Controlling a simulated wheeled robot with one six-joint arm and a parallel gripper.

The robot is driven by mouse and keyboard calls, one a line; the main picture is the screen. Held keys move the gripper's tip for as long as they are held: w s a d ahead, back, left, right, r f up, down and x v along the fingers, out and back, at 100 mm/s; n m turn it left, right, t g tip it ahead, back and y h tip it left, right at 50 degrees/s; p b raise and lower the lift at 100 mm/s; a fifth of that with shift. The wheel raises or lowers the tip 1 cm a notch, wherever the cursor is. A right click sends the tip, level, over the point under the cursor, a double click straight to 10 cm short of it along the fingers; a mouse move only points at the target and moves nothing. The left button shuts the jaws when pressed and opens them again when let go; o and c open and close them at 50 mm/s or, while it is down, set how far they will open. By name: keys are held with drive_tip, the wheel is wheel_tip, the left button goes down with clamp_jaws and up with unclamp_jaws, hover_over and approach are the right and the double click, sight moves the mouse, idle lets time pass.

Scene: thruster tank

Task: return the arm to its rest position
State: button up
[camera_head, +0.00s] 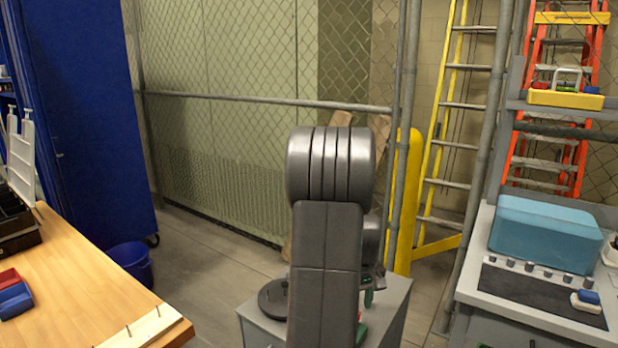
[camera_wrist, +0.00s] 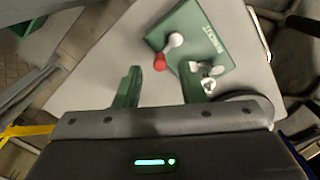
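My grey arm stands upright and folded in the middle of the head view and hides most of what is behind it. In the wrist view my gripper (camera_wrist: 162,84) has its two green fingers spread apart, with nothing between them. It is above a grey cabinet top (camera_wrist: 95,82), which also shows in the head view (camera_head: 394,300). A green plate (camera_wrist: 215,35) with white lettering lies on that top, just beyond the fingers. It carries a red-tipped lever (camera_wrist: 160,62) and metal fittings (camera_wrist: 205,70) close to the right finger.
A round dark disc (camera_head: 273,301) is on the cabinet top. A wooden bench (camera_head: 85,285) is at left, a blue bin (camera_head: 131,262) behind it. A grey workbench with a teal case (camera_head: 545,234) is at right. A mesh fence (camera_head: 240,100) and yellow post (camera_head: 404,200) stand behind.

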drive_tip(key=shift+f, duration=1.35)
wheel_tip(320, 180, up, 14)
drive_tip(key=p, duration=0.1)
wheel_tip(320, 180, down, 14)
drive_tip(key=shift+r+b, duration=0.15)
drive_tip(key=shift+b, duration=0.45)
drive_tip(key=shift+d+f+m, duration=0.1)
drive_tip(key=shift+f+m, duration=0.1)
drive_tip(key=shift+m, duration=0.1)
drive_tip(key=m, duration=0.3)
drive_tip(key=shift+s+d+b, duration=0.25)
drive_tip(key=shift+d+b, duration=0.05)
drive_tip(key=shift+d, duration=0.05)
drive_tip(key=shift+s+d+r+m, duration=0.1)
drive_tip(key=shift+s+m, duration=0.05)
drive_tip(key=shift+m, duration=0.5)
drive_tip(key=shift+s+d+m, duration=0.1)
drive_tip(key=shift+m, duration=0.55)
